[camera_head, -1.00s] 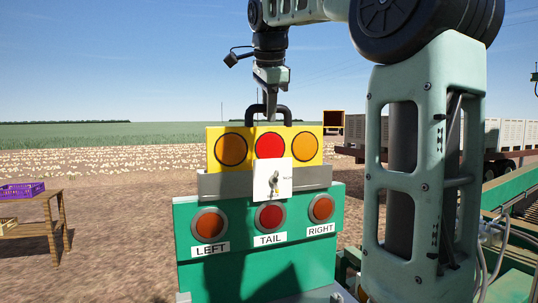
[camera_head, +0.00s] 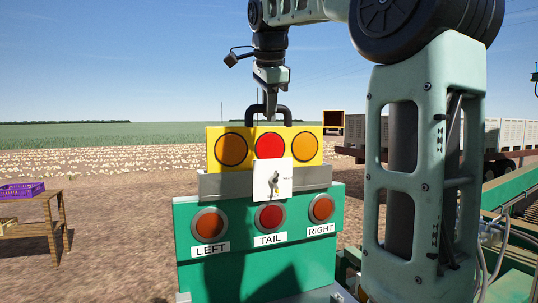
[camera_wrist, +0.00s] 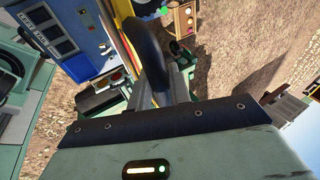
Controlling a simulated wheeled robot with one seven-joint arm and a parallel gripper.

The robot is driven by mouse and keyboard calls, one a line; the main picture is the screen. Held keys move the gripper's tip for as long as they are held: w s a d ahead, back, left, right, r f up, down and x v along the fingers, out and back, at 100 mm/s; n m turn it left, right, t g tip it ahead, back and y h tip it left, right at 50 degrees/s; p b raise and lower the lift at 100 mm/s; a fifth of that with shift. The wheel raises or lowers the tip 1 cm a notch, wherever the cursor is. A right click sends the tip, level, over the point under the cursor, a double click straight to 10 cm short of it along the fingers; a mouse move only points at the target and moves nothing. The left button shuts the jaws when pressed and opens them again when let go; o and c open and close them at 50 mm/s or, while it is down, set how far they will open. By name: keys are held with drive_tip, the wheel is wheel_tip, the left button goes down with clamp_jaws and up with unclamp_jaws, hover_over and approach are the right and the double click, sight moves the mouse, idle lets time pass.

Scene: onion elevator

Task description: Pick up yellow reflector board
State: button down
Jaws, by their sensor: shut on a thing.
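The yellow reflector board (camera_head: 214,160) stands upright in a grey holder (camera_head: 210,185) on top of a green panel. It has a red round reflector in the middle and an orange one on each side. A black handle (camera_head: 285,114) arches from its top edge. My gripper (camera_head: 269,106) comes down from above and is shut on this handle. In the wrist view the black handle (camera_wrist: 146,50) sits between my gripper's fingers (camera_wrist: 162,85), with a yellow strip of the board beside it. The fingertips are partly hidden by the handle.
The green panel (camera_head: 186,263) carries three lamps labelled LEFT, TAIL and RIGHT. A white card (camera_head: 284,180) with a small figure hangs in front of the holder. A wooden table (camera_head: 45,222) with a purple crate (camera_head: 22,190) stands at left. A trailer with pale bins (camera_head: 510,135) is at right.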

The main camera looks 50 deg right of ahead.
drive_tip(key=shift+r, duration=0.2)
wheel_tip(320, 180, up, 18)
drive_tip(key=p, duration=0.4)
drive_tip(key=shift+f+p, duration=0.15)
drive_tip(key=shift+p, duration=0.25)
idle(0.3)
